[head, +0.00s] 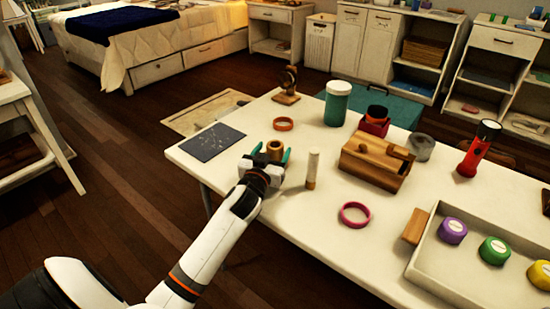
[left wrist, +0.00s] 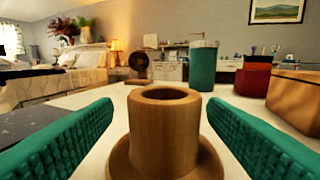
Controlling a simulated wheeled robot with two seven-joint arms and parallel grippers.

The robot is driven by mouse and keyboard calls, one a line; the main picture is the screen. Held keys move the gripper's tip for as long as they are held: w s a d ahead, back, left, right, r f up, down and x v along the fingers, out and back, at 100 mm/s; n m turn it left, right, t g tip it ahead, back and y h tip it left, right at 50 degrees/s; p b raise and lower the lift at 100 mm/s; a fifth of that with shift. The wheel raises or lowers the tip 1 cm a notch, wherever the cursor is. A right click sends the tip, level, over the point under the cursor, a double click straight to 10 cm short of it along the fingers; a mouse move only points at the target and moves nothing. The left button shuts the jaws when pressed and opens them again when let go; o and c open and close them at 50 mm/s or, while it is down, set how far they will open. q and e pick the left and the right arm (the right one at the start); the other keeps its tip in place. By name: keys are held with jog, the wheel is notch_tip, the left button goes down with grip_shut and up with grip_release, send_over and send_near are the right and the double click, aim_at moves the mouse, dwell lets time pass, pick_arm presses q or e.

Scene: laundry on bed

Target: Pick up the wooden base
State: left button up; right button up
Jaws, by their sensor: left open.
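The wooden base (head: 275,147) is a small brown turned piece with a round hole in its top and a wider foot. It stands upright on the white table (head: 330,222). My left gripper (head: 272,153) is open, with its teal fingers on either side of the base. In the left wrist view the base (left wrist: 166,128) stands between the two fingers, with a gap visible on each side. Its lower foot is cut off by the bottom edge of that view. My right gripper is not in view.
Close by are a dark flat sheet (head: 212,141), an orange ring (head: 284,124) and a cream stick-shaped tube (head: 312,170). Further right are a teal jar (head: 337,104), a wooden box (head: 372,163), a pink ring (head: 355,214), a red flashlight (head: 478,150) and a tray (head: 440,262).

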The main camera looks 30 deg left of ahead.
aim_at(277, 145)
pick_arm(q)
jog(key=x, duration=0.2)
jog(key=shift+w, duration=0.8)
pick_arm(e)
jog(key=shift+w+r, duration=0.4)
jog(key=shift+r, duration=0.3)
pick_arm(q)
jog(key=shift+c, duration=0.2)
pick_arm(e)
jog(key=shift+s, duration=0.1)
pick_arm(q)
jog(key=c, duration=1.1)
jog(key=shift+o, duration=0.2)
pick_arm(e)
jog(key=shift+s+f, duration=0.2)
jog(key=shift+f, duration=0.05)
pick_arm(q)
jog(key=shift+r, duration=0.1)
